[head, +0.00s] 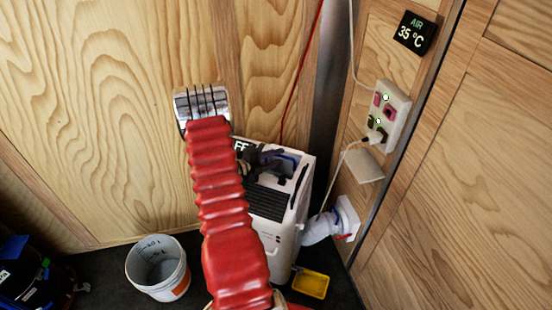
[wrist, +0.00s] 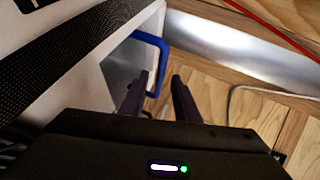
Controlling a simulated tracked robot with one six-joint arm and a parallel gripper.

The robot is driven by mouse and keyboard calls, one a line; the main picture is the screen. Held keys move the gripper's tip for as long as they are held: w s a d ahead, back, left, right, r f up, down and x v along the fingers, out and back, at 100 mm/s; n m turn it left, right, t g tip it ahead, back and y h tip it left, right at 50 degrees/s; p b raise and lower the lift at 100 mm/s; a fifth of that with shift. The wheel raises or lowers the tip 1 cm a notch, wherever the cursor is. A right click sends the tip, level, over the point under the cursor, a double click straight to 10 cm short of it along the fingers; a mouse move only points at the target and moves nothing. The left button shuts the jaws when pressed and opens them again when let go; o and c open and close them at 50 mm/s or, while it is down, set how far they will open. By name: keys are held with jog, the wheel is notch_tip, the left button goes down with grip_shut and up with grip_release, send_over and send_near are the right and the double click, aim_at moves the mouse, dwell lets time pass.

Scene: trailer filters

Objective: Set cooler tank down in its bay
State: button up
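The white portable cooler (head: 294,206) stands against the wood wall, with a dark grille on its top. A blue handle (wrist: 160,48) curves over a grey recess or tank top (wrist: 122,66) in the cooler's top; I cannot tell how deep the tank sits in its bay. Blue also shows in the head view, just right of my gripper (head: 270,160). In the wrist view my gripper's (wrist: 160,90) two dark fingers are apart, with a clear gap between them. The handle's lower end passes by the left finger; I cannot tell if they touch.
A white bucket (head: 158,268) stands on the dark floor at left. A yellow tray (head: 311,283) lies by the cooler's foot. A white hose (head: 320,228) joins the cooler to the right wall. A socket (head: 390,115) with cables and a 35 °C display (head: 414,33) are on that wall.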

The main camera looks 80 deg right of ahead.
jog(key=shift+a, duration=0.1)
jog(key=v, duration=1.3)
jog(key=shift+w+a, duration=0.2)
jog(key=shift+a, duration=0.05)
dwell(0.6)
dwell(0.3)
